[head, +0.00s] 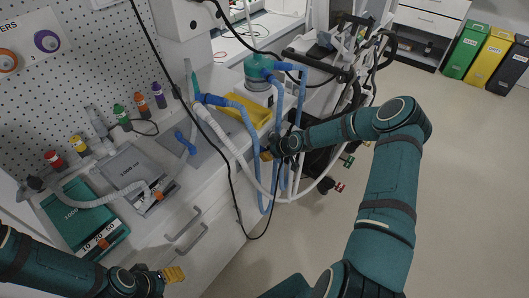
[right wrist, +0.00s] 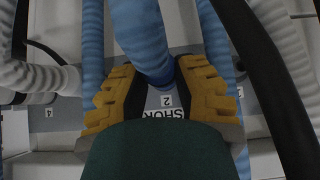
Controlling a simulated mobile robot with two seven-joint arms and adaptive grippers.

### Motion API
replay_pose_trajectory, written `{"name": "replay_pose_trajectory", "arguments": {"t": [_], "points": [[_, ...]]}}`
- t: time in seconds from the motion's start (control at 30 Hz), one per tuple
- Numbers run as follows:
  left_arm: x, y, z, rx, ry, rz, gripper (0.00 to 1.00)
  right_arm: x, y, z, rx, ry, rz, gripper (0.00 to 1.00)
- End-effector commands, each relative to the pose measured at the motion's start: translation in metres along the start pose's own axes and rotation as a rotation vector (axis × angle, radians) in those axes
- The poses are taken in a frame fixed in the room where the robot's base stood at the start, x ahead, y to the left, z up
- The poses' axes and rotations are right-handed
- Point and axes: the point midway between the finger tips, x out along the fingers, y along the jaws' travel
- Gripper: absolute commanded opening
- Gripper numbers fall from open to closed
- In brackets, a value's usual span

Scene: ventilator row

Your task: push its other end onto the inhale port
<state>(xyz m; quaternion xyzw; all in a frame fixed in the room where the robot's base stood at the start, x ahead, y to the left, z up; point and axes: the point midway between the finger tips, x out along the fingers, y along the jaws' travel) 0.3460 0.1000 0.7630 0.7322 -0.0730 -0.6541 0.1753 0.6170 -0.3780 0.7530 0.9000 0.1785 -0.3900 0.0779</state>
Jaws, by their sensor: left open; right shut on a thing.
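My right gripper (head: 268,153) is in front of the counter's edge, among hanging hoses. In the right wrist view its yellow fingers (right wrist: 160,95) are shut around a blue corrugated hose (right wrist: 142,35). Blue hoses (head: 279,105) hang from the teal-topped humidifier (head: 258,72) area, alongside a white hose (head: 228,145). My left gripper (head: 172,274) is open and empty at the lower left, in front of the cabinet. I cannot pick out the inhale port with certainty.
A grey test lung (head: 136,172) and a green one (head: 78,222) lie on the counter. A yellow tray (head: 240,112) stands behind the hoses. A black cable (head: 232,190) hangs across the front. Open floor (head: 470,190) lies to the right.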

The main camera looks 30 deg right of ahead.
Motion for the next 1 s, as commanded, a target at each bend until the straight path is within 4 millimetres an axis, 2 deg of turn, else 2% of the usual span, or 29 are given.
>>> {"name": "replay_pose_trajectory", "arguments": {"t": [0.47, 1.0], "points": [[0.000, 0.000, 0.000, 0.000, 0.000, 0.000, 0.58, -0.004, -0.001, 0.007, 0.002, -0.006, -0.003, 0.00], [-0.003, 0.001, 0.000, 0.000, 0.000, 0.000, 0.58, -0.017, 0.000, 0.019, 0.001, -0.002, -0.001, 0.00]]}}
